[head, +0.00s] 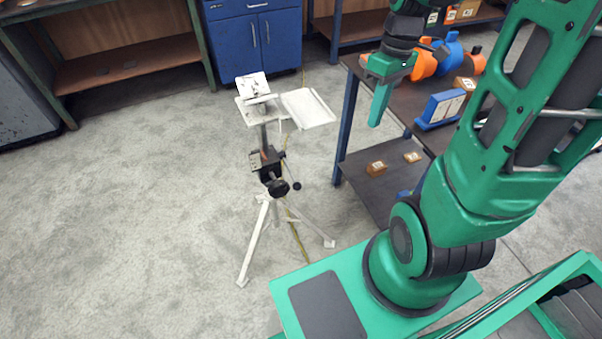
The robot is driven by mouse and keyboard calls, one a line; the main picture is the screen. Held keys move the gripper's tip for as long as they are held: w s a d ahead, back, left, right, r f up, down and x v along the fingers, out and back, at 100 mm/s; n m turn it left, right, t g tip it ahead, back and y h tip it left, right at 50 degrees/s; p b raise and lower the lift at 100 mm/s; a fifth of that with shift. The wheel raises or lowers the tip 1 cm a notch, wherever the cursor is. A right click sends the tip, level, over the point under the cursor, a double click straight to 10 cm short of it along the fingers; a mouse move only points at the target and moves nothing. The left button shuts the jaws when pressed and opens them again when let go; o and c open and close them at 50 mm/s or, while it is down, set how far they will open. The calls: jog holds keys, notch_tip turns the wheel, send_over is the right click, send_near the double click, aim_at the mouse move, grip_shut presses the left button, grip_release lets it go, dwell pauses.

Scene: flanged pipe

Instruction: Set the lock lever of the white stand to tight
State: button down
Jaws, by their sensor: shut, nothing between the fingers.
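The white stand (262,215) is a tripod on the grey floor, left of the workbench. It has splayed white legs, a dark clamp block on its column and a flat white top. A black knob (278,188) sits at the front of the block. A thin lever with a dark ball end (296,186) sticks out to its right; I cannot tell its setting from here. My gripper (377,110) is above and right of the stand, near the workbench's left edge, pointing down. It is shut and empty, and apart from the stand.
A dark workbench (362,160) with a lower shelf stands right of the stand, holding orange and blue parts and a blue frame (441,108). A blue cabinet (253,40) is behind. Floor left of the stand is clear. A yellowish cable (297,236) lies near its legs.

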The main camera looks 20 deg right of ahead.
jog(key=w+a+f+n+g+y, duration=0.1)
jog(key=w+a+f+n+y, duration=0.15)
jog(key=w+f+n, duration=0.55)
jog(key=n+y, duration=0.2)
jog(key=n, duration=0.3)
send_near(290, 171)
jog(key=s+a+f, duration=0.2)
jog(key=s+f, duration=0.3)
jog(key=s, duration=0.1)
jog(key=shift+s+a+f+g+h, duration=0.15)
jog(key=shift+a+f+g+h, duration=0.1)
jog(key=shift+g, duration=0.15)
